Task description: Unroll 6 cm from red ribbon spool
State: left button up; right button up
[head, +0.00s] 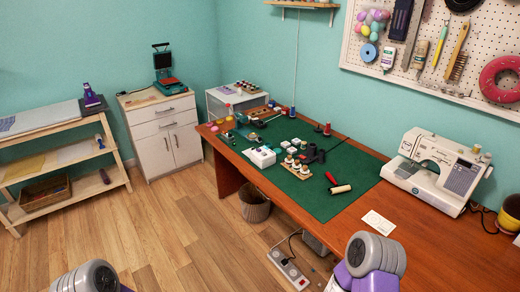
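A small upright red spool (327,129) stands near the back edge of the green cutting mat (330,205) on the wooden table. Only grey and purple parts of my two arms show at the bottom edge. Neither gripper is in view, so whether they are open or shut is hidden.
A cream roller (341,189), a white box (262,156) and a tray of small spools (297,167) lie on the mat. A white sewing machine (438,167) stands to the right. A basket (254,205) and a power strip (288,268) are on the floor. The left floor is clear.

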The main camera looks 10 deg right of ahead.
aim_at(288, 161)
jog(key=u, duration=0.55)
jog(key=i, duration=1.2)
jog(key=z, duration=0.1)
